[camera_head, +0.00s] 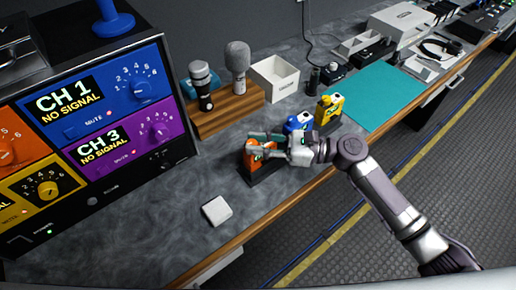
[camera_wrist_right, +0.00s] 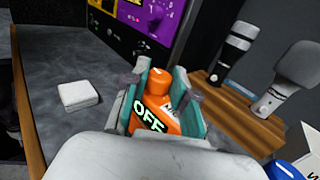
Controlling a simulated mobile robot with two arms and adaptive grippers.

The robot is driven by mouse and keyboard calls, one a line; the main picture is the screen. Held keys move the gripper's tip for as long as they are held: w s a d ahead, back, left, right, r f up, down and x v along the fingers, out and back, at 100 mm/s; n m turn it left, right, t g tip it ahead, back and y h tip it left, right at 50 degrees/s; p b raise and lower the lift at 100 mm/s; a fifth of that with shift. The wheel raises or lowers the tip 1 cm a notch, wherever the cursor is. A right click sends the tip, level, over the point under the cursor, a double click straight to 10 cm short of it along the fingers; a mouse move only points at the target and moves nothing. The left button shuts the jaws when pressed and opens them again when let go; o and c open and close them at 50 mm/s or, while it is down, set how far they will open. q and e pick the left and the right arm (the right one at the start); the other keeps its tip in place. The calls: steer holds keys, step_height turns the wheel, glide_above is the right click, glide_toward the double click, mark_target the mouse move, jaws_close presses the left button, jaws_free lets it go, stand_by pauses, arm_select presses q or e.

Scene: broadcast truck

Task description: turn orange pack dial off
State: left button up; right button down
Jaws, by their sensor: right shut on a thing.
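The orange pack (camera_head: 253,160) stands in a dark holder on the grey bench top. It also shows in the right wrist view (camera_wrist_right: 165,121), with bright letters reading OFF on its face. Its orange dial (camera_wrist_right: 158,82) sits on top, between the fingers. My right gripper (camera_head: 257,146) reaches in from the right. Its teal-padded fingers (camera_wrist_right: 162,80) are shut on the dial, one on each side. The fingers hide part of the pack in the head view. My left gripper is not in view.
Blue (camera_head: 298,122) and yellow (camera_head: 329,108) packs stand just behind my right gripper. Two microphones stand on a wooden block (camera_head: 229,115). A channel rack (camera_head: 113,190) stands at left. A white square block (camera_head: 217,210) lies on clear bench in front. A teal mat (camera_head: 377,93) lies farther back.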

steer(key=shift+n+g+b, duration=0.3)
steer(key=shift+n+g, duration=0.1)
steer(key=shift+g, duration=0.2)
steer(key=c, duration=0.9)
jaws_free()
steer(key=shift+d, duration=0.1)
steer(key=d, duration=1.1)
steer(key=shift+s+d, duration=0.4)
